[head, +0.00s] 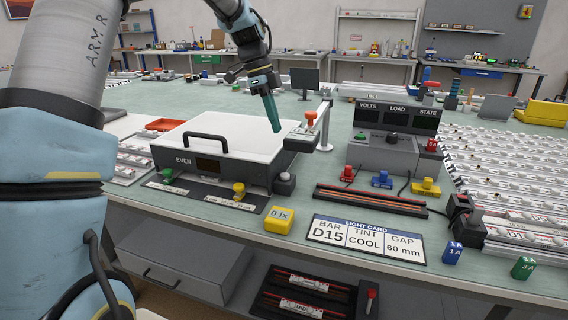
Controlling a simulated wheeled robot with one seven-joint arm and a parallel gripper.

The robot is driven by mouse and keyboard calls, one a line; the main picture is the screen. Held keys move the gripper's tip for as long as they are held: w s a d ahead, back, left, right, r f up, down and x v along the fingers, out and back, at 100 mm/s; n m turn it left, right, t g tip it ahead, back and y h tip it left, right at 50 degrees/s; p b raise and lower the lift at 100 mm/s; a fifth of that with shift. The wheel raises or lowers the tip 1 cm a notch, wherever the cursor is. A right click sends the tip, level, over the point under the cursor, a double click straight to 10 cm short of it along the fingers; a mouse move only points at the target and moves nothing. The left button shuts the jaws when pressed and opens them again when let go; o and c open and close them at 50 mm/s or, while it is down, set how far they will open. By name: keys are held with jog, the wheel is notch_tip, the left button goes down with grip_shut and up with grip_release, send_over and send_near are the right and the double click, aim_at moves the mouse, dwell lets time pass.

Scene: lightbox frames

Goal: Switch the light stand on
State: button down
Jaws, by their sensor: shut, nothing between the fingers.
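My gripper (275,126) has teal fingers, closed together and pointing down with nothing in them. It is over the rear right part of a white-topped box (225,135) marked EVEN, with a black handle; contact cannot be told. Just right of the fingers, an orange-red knob (311,118) tops a small grey fitting beside a metal post (325,125). A grey unit (385,155) with a dark VOLTS, LOAD and STATE display stands further right. It has a green knob (361,136), a black knob (391,138) and a red knob (432,145). Which part is the stand's switch is unclear.
A light card (366,240) reads BAR D15, TINT COOL, GAP 60 mm. A yellow block (279,220) sits left of it. A black rail fixture (370,200) lies behind the card. Racks of bars (520,170) fill the right. A drawer (185,262) is below the tabletop.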

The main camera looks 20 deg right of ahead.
jog(key=p, duration=0.4)
send_over(287, 175)
jog(key=f, duration=1)
jog(key=shift+w+a+f, duration=0.2)
jog(key=shift+w+a, duration=0.15)
jog(key=shift+a, duration=0.05)
jog(key=shift+f, duration=0.85)
